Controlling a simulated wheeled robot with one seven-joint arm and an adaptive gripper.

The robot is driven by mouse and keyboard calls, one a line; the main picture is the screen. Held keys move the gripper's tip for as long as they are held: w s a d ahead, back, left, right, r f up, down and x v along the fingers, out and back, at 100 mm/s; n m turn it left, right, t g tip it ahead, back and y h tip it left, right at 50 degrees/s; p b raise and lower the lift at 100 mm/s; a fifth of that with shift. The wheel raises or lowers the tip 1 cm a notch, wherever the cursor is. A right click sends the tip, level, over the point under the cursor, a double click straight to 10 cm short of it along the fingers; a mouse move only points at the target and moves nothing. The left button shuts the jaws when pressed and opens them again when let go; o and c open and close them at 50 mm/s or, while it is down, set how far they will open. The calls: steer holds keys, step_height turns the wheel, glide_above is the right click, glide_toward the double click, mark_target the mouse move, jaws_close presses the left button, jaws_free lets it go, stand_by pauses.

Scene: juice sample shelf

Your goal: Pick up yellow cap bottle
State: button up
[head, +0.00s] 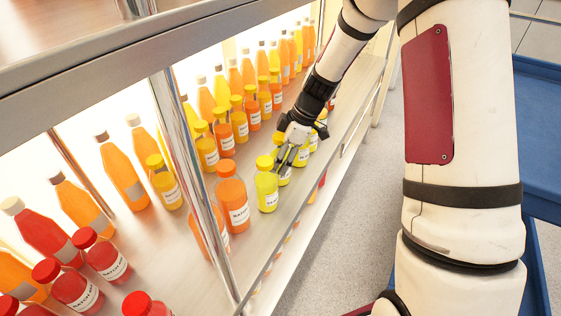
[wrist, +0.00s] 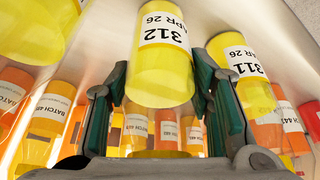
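In the head view my gripper (head: 285,162) points down at the front edge of the shelf, over a short yellow bottle with a yellow cap (head: 284,178). In the wrist view a yellow bottle labelled 312 (wrist: 160,75) lies between the two fingers. My gripper (wrist: 158,75) has its fingers spread wide. The fingertips are close to the bottle's sides, and I cannot tell if they touch. Another yellow-capped bottle (head: 267,188) stands just left of my gripper in the head view. A yellow bottle labelled 311 (wrist: 240,60) is beside the right finger in the wrist view.
An orange-capped bottle (head: 232,197) stands near the metal shelf post (head: 185,170). Rows of orange and yellow bottles fill the shelf behind. Red-capped bottles (head: 105,256) stand at lower left. Open floor (head: 335,240) lies in front of the shelf.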

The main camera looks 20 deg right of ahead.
mark_target(281, 137)
steer(key=c, duration=0.6)
steer(key=shift+s+d+r, duration=0.2)
steer(key=shift+r, duration=0.35)
step_height(281, 137, up, 6)
steer(key=shift+r+p, duration=0.25)
steer(key=shift+p, duration=0.75)
steer(key=s+d+r+p, duration=0.1)
steer(key=s+d, duration=0.3)
steer(key=s+d+r+p, duration=0.1)
steer(key=s+d, duration=0.3)
steer(key=s, duration=0.1)
steer(key=s+d+r+p, duration=0.1)
steer(key=s+d+p, duration=0.1)
steer(key=s+d, duration=0.3)
steer(key=shift+s+d+r, duration=0.1)
steer(key=shift+s+r, duration=0.1)
steer(key=shift+r, duration=0.05)
